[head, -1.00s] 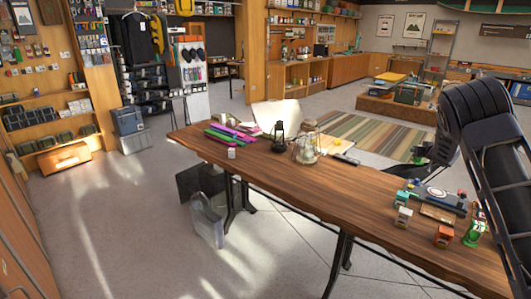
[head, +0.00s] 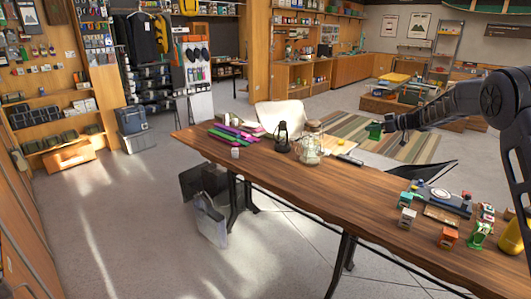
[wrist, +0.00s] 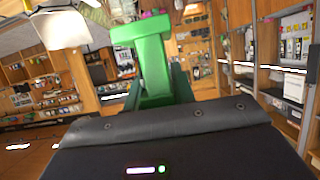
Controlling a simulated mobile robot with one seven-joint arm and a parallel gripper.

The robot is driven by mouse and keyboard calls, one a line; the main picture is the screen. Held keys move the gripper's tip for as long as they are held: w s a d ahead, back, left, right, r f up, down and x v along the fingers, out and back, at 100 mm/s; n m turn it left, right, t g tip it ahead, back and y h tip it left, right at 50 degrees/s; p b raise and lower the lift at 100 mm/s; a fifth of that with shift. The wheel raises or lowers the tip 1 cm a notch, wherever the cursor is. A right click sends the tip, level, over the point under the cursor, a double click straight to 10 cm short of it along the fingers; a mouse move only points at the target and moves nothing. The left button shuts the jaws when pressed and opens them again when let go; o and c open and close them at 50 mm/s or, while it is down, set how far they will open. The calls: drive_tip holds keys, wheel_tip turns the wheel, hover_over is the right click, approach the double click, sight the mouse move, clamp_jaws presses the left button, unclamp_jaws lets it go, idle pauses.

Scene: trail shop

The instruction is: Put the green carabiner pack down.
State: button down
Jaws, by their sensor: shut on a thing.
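My gripper (head: 386,126) is shut on the green carabiner pack (head: 374,131) and holds it in the air, seen against the striped rug beyond the table's far edge. In the wrist view the green pack (wrist: 153,65) stands out past the dark gripper body, with a wider block at its top end. The long wooden table (head: 330,195) lies below and nearer in the head view. Another green pack (head: 480,236) stands near the table's right end.
An orange pack (head: 448,237), a teal-and-white pack (head: 407,217) and a camp stove-like device (head: 440,196) crowd the table's right end. A glass jar (head: 310,146), a black lantern (head: 282,138) and coloured strips (head: 235,132) are at the far left end. The table's middle is clear.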

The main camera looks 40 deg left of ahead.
wheel_tip(320, 180, down, 31)
drive_tip(key=shift+w+f, duration=0.1)
idle(0.9)
drive_tip(key=c, duration=1.2)
unclamp_jaws()
drive_tip(key=shift+o, duration=0.2)
drive_tip(key=v, duration=1.2)
